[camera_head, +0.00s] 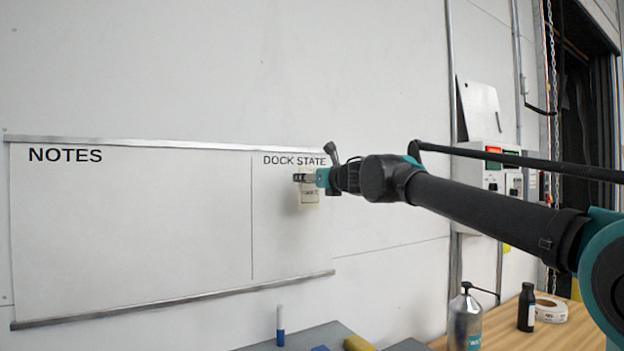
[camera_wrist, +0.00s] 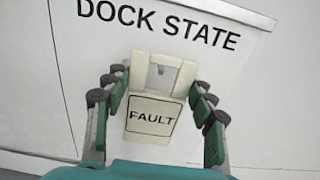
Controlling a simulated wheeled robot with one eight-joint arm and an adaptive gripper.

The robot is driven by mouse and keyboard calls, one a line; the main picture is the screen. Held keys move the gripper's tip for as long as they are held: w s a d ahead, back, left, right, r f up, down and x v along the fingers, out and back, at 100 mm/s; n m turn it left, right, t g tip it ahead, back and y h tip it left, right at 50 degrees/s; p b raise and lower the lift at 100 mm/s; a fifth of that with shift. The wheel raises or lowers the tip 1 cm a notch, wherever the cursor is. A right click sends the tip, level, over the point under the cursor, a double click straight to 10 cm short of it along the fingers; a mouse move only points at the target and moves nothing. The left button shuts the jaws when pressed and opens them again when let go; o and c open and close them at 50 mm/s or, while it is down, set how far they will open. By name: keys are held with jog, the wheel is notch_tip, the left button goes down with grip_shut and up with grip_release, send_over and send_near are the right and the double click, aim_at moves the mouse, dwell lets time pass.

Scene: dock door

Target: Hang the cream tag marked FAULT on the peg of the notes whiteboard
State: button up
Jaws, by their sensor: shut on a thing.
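The cream tag marked FAULT (camera_wrist: 152,117) is between the fingers of my gripper (camera_wrist: 160,80), which is shut on it. The tag hangs upright with its label facing the wrist camera and a squarish opening near its top. In the head view the tag (camera_head: 309,199) and my gripper (camera_head: 301,177) are in front of the right-hand DOCK STATE section of the notes whiteboard (camera_head: 130,225). Something small and grey shows in the tag's opening; I cannot tell whether it is the peg. I cannot tell whether the tag touches the board.
Below the board, a blue-and-white marker (camera_head: 281,322) and a yellow block (camera_head: 358,343) are on a grey surface. A metal bottle (camera_head: 465,322), a dark bottle (camera_head: 526,308) and a tape roll (camera_head: 550,311) stand on a wooden bench. A control box (camera_head: 492,180) is on the wall at right.

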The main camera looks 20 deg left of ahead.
jog(key=shift+x, duration=0.95)
jog(key=shift+w+a+f, duration=0.35)
jog(key=shift+f, duration=0.05)
jog(key=o, duration=1.2)
jog(key=shift+o, duration=0.2)
jog(key=shift+d, duration=0.1)
jog(key=v, duration=1.1)
jog(key=shift+s+d, duration=0.2)
jog(key=shift+s, duration=0.1)
